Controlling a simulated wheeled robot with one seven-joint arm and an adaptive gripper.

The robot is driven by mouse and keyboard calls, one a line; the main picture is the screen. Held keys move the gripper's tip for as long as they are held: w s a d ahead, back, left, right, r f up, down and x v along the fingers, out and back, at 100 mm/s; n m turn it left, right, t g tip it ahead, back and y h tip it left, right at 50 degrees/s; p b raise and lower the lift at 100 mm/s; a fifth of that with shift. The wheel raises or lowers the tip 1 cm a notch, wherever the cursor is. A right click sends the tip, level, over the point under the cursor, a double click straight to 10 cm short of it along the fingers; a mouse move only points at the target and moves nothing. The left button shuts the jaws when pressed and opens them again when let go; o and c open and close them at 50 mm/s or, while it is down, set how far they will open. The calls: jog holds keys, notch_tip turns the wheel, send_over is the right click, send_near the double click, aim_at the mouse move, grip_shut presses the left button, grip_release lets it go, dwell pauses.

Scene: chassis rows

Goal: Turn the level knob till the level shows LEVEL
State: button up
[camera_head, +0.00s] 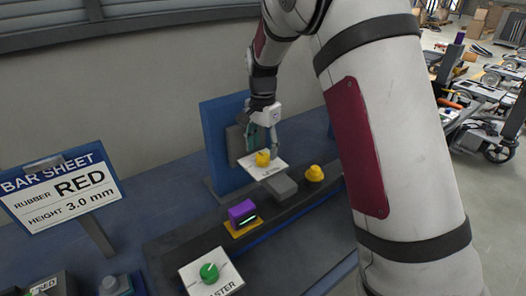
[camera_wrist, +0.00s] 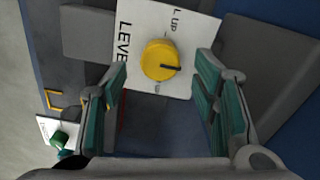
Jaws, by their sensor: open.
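The level knob (camera_head: 262,158) is a yellow round knob on a white plate (camera_head: 277,167). In the wrist view the knob (camera_wrist: 158,61) has a dark pointer line towards the right of the picture, beside partly visible lettering "LEVE" and "L UP". My gripper (camera_head: 262,140) is over the knob with its fingers apart. In the wrist view the knob shows between and just beyond the fingertips of my gripper (camera_wrist: 161,74), with a gap on each side; I cannot tell any contact.
A green knob (camera_head: 209,271) on a white plate stands at the front. A second yellow knob (camera_head: 315,173) is right of the level knob. A blue upright panel (camera_head: 222,150) stands behind my gripper. A bar sheet sign (camera_head: 62,188) is at the left.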

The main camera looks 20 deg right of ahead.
jog(key=shift+f, duration=1.1)
jog(key=c, duration=1.2)
jog(key=shift+o, duration=0.2)
jog(key=shift+n, duration=0.3)
jog(key=n+b, duration=0.1)
jog(key=n, duration=0.4)
jog(key=shift+n, duration=0.3)
jog(key=n, duration=0.5)
jog(key=shift+n, duration=0.4)
